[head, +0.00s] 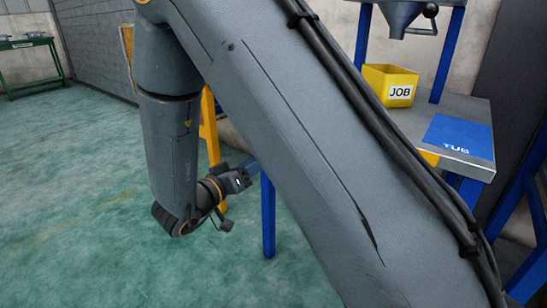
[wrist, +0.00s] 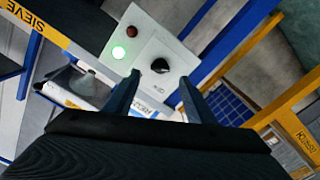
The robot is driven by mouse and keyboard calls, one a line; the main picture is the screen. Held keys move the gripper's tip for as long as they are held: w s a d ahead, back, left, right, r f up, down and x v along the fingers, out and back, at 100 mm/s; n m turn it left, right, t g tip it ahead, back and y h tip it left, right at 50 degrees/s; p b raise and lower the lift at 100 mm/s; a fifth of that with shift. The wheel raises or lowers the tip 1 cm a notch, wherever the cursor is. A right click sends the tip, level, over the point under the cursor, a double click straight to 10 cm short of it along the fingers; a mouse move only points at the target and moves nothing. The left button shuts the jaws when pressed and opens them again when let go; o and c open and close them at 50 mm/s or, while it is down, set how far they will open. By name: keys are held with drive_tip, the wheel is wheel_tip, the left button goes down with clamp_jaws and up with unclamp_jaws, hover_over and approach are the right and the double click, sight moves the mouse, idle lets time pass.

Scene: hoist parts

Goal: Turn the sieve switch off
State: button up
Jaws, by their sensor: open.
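In the wrist view, a pale control box shows a black rotary switch (wrist: 160,66) on a square plate. A lit green lamp (wrist: 118,52) and a dark red lamp (wrist: 132,31) sit to its left. A yellow beam lettered SIEVE (wrist: 25,20) is at the upper left. My gripper (wrist: 160,78) is open, its two dark fingers pointing at the box, one on either side below the switch; nothing is between them. Small lettering under the switch is too small to read surely. In the head view, my gripper (head: 250,168) is low behind my arm; the switch is hidden there.
Blue and yellow frame posts (wrist: 235,38) stand right of the box.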

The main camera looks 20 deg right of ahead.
drive_tip(key=b+x, duration=0.2)
drive_tip(key=x, duration=0.4)
drive_tip(key=shift+d, duration=0.15)
drive_tip(key=shift+w, duration=0.1)
drive_tip(key=c, duration=1)
drive_tip(key=shift+c, duration=0.2)
